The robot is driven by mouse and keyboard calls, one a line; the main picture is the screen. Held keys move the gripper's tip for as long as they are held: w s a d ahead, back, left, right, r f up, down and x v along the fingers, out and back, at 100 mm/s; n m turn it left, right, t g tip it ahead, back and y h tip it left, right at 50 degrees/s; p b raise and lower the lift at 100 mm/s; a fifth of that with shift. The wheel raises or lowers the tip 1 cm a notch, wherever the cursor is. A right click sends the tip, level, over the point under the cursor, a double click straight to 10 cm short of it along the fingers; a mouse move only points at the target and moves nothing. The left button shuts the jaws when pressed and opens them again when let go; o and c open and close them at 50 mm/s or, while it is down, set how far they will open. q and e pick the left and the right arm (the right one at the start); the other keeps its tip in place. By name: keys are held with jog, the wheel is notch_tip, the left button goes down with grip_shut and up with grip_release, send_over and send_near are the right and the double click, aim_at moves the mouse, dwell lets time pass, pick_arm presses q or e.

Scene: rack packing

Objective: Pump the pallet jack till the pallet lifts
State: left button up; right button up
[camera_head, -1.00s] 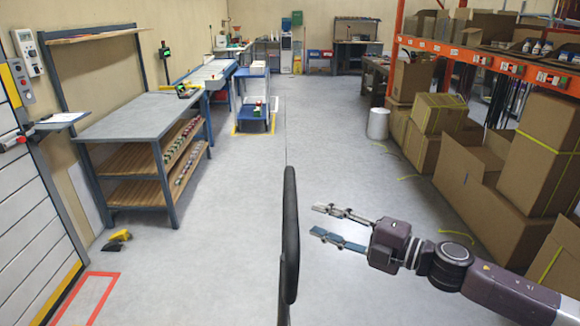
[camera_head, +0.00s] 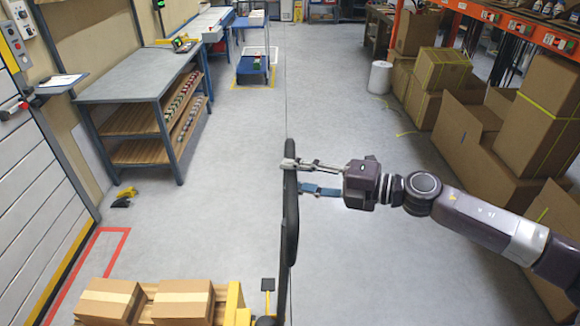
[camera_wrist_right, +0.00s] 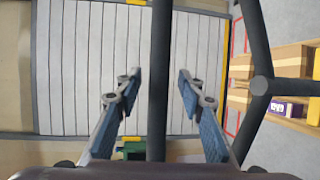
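The black pallet jack handle (camera_head: 290,215) stands upright in the middle of the head view, seen nearly edge-on. My right gripper (camera_head: 292,175) is at its upper part, its fingers reaching the handle from the right. In the right wrist view a dark handle bar (camera_wrist_right: 159,80) runs between the two spread fingers, with a gap on each side. The gripper is open. A forked part of the handle (camera_wrist_right: 260,85) shows further right. The yellow jack body (camera_head: 236,305) is at the bottom, beside the pallet (camera_head: 149,291) carrying cardboard boxes (camera_head: 183,299). My left gripper is out of view.
A grey workbench (camera_head: 135,72) with shelves stands at the left. Cardboard boxes (camera_head: 545,125) and an orange rack (camera_head: 480,12) line the right. A red floor outline (camera_head: 115,250) lies near the shutter door. The middle floor is clear.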

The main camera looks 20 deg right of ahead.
jog(key=shift+x, duration=0.75)
jog(key=shift+c, duration=0.4)
grip_shut()
